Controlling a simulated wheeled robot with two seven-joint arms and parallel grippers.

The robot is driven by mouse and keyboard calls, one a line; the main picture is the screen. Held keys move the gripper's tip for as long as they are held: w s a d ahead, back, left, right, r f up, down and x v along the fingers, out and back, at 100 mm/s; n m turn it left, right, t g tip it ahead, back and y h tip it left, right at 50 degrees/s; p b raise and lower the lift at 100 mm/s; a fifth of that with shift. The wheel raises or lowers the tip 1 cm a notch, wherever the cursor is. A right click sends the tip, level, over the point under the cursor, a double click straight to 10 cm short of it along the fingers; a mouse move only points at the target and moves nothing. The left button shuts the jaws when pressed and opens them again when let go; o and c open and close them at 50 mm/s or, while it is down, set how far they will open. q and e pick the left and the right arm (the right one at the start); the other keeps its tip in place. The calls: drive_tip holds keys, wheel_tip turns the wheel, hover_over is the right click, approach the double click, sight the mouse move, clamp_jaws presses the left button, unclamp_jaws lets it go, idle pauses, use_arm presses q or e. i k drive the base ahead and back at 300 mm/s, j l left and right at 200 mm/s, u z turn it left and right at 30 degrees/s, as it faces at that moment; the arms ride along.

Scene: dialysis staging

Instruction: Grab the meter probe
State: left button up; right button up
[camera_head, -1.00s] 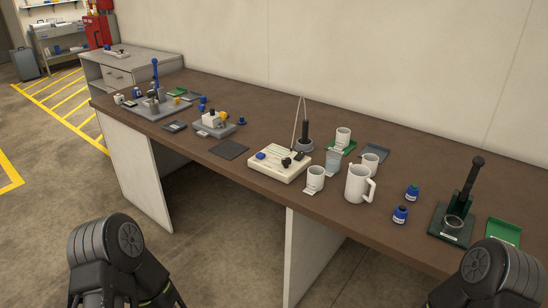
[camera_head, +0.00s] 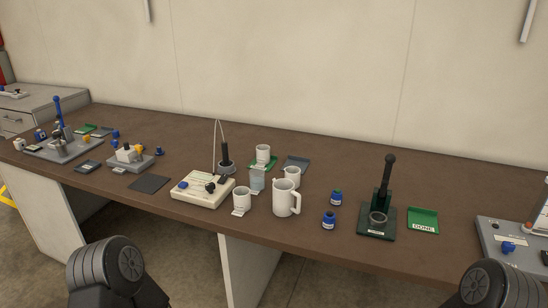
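The meter probe (camera_head: 225,153) looks like a black upright stick in a round grey holder (camera_head: 226,168) just behind the meter. A thin pale cable loops up above it. My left arm shows at the bottom left and my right arm at the bottom right. Both are in front of the bench, well apart from the probe. Neither arm's gripper fingers are in the picture.
Cups and a white jug (camera_head: 285,198) stand right of the meter, close to the probe. Two blue bottles (camera_head: 329,219), a green stand with a black post (camera_head: 386,186) and a green DONE tray (camera_head: 423,220) are further right. A dark mat (camera_head: 150,183) lies left of the meter.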

sight(225, 163)
drive_tip(key=j+z, duration=1.2)
drive_tip(key=k+j, duration=0.1)
drive_tip(key=j, duration=0.3)
drive_tip(key=k+j+z, duration=0.1)
drive_tip(key=j, duration=0.35)
drive_tip(key=k+j, duration=0.15)
drive_tip(key=j, duration=0.25)
drive_tip(key=k+j+z, duration=0.1)
drive_tip(key=j, duration=0.3)
drive_tip(key=k+j, duration=0.15)
drive_tip(key=j, duration=0.25)
drive_tip(key=z, duration=0.05)
